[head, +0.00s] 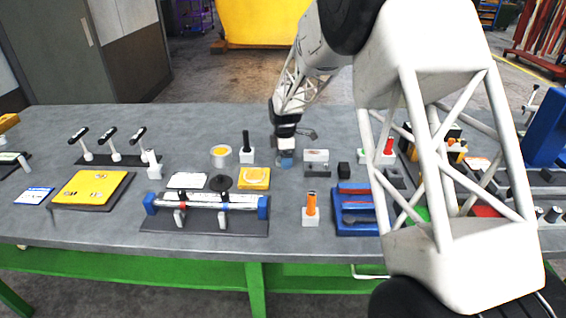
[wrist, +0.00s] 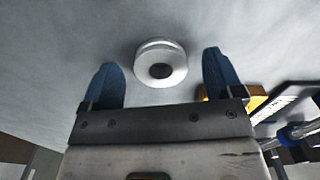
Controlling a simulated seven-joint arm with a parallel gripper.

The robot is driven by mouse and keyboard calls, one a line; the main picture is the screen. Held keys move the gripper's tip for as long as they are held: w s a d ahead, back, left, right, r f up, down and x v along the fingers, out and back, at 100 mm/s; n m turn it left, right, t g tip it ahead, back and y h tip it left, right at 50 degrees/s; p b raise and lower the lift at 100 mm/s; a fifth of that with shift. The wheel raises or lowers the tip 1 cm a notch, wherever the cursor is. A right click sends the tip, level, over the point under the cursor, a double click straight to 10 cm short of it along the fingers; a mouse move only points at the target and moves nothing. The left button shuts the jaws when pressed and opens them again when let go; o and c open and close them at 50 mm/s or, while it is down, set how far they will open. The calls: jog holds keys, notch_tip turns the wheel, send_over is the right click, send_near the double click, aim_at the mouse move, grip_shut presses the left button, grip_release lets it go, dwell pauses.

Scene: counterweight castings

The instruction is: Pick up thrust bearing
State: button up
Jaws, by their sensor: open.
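The thrust bearing is most likely the pale, round ring with a dark centre hole (wrist: 160,66) in the wrist view. It lies flat on the grey surface. My gripper (head: 286,161) is low over the middle of the bench in the head view, with its blue fingertips pointing down. In the wrist view its two blue fingers are spread wide, one to each side of the ring. The ring appears between and slightly beyond them, with clear gaps on both sides. In the head view I cannot make out this ring; my gripper probably hides it.
A yellow block (head: 254,177) and a blue-ended roller fixture (head: 208,201) stand front left of my gripper. Bench behind is clear.

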jog(key=shift+f, duration=0.4)
jog(key=c, duration=1.1)
jog(key=shift+r, duration=0.1)
jog(key=shift+r, duration=0.8)
notch_tip(320, 180, up, 2)
jog(key=shift+s, duration=0.1)
jog(key=s+d, duration=0.1)
jog(key=s, duration=0.4)
jog(key=s+d+r, duration=0.1)
jog(key=s, duration=0.4)
jog(key=s+d, duration=0.1)
jog(key=s, duration=0.4)
jog(key=shift+s+d+r, duration=0.15)
jog(key=shift+d, duration=0.25)
